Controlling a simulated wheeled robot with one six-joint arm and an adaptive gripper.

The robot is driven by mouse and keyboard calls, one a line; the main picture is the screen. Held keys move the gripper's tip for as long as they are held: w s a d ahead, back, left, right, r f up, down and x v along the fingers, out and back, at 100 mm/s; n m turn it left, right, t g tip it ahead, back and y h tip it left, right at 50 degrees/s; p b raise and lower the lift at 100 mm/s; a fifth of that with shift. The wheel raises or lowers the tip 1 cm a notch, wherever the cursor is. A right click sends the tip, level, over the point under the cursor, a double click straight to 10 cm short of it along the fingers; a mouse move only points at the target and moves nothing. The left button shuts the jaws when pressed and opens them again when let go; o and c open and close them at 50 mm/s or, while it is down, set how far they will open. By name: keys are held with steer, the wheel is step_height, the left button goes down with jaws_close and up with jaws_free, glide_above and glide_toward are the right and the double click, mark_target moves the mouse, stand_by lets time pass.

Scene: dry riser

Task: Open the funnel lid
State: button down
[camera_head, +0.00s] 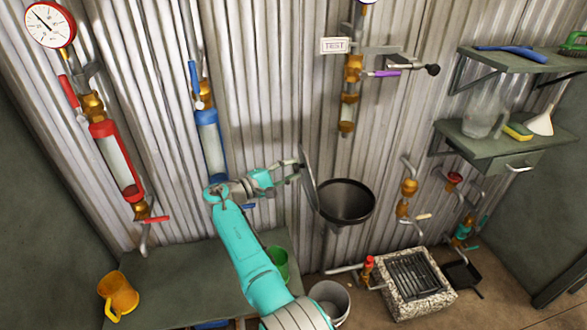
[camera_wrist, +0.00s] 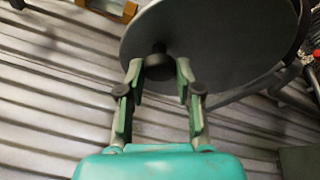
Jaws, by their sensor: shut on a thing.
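The black funnel (camera_head: 346,203) is fixed in front of the corrugated wall, with its dark mouth showing from above. Its grey lid (camera_head: 309,178) stands steeply tilted, nearly edge-on, at the funnel's left rim, clear of most of the mouth. In the wrist view the lid (camera_wrist: 215,40) is a large grey disc with a black knob (camera_wrist: 158,64). My gripper (camera_head: 297,168) is at the lid's left face. In the wrist view my gripper (camera_wrist: 160,75) has its two fingertips on either side of the knob, shut on it.
A bench (camera_head: 185,275) with an orange jug (camera_head: 119,295) and a green cup (camera_head: 278,262) lies below left. A grey bucket (camera_head: 330,300) and a stone drain (camera_head: 413,285) are below. Pipes with valves and a purple-handled lever (camera_head: 383,73) line the wall; shelves (camera_head: 505,145) are right.

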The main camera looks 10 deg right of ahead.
stand_by(0.3)
steer(key=c, duration=0.8)
jaws_free()
steer(key=shift+a, duration=0.1)
steer(key=v, duration=1.1)
steer(key=shift+s+a, duration=0.2)
steer(key=shift+a, duration=0.15)
steer(key=shift+f, duration=0.1)
